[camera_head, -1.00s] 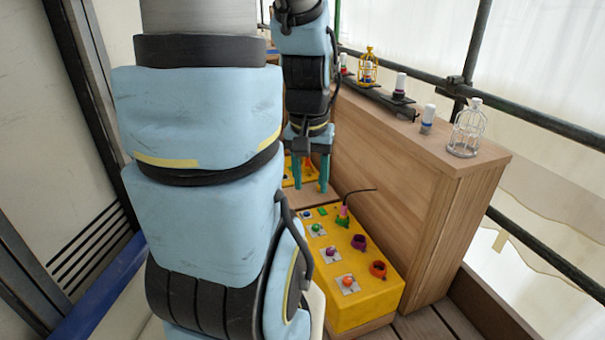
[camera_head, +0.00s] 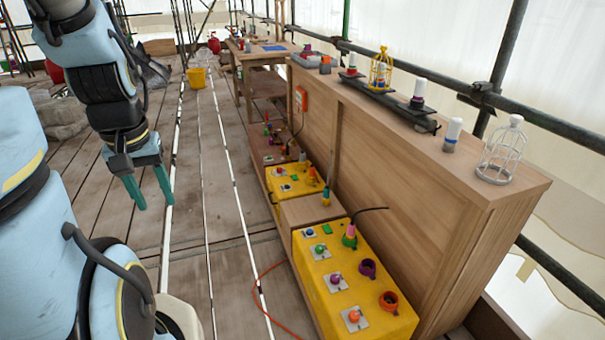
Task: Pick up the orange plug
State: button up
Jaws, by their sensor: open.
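My gripper (camera_head: 150,191) hangs at the left with its two teal fingers apart and empty. It is over the plank floor, well left of the yellow boxes. Several orange pieces show, and I cannot tell for sure which is the orange plug. An orange cone-shaped piece (camera_head: 313,176) stands on the farther yellow box (camera_head: 287,190). On the nearer yellow box (camera_head: 322,284) there is an orange ring-like socket (camera_head: 389,301) and an orange knob (camera_head: 354,316) on a grey plate. A green and pink plug (camera_head: 350,236) with a black cable stands there too.
A wooden cabinet (camera_head: 420,190) rises right behind the boxes. On its top are a white birdcage (camera_head: 500,150), a yellow birdcage (camera_head: 380,68) and white-topped pieces. An orange cord (camera_head: 262,300) lies on the floor. The planks left of the boxes are mostly clear.

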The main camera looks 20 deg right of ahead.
aim_at(311, 176)
jog(key=i+l, duration=0.15)
jog(key=i, duration=0.45)
jog(key=i+l, duration=0.15)
jog(key=i, duration=0.4)
jog(key=i+l, duration=0.15)
jog(key=i, duration=0.45)
jog(key=i+z, duration=0.2)
jog(key=i, duration=0.25)
jog(key=i+j+z, duration=0.15)
jog(key=i, duration=0.35)
jog(key=i+j+z, duration=0.2)
jog(key=i, duration=0.25)
jog(key=z, duration=0.5)
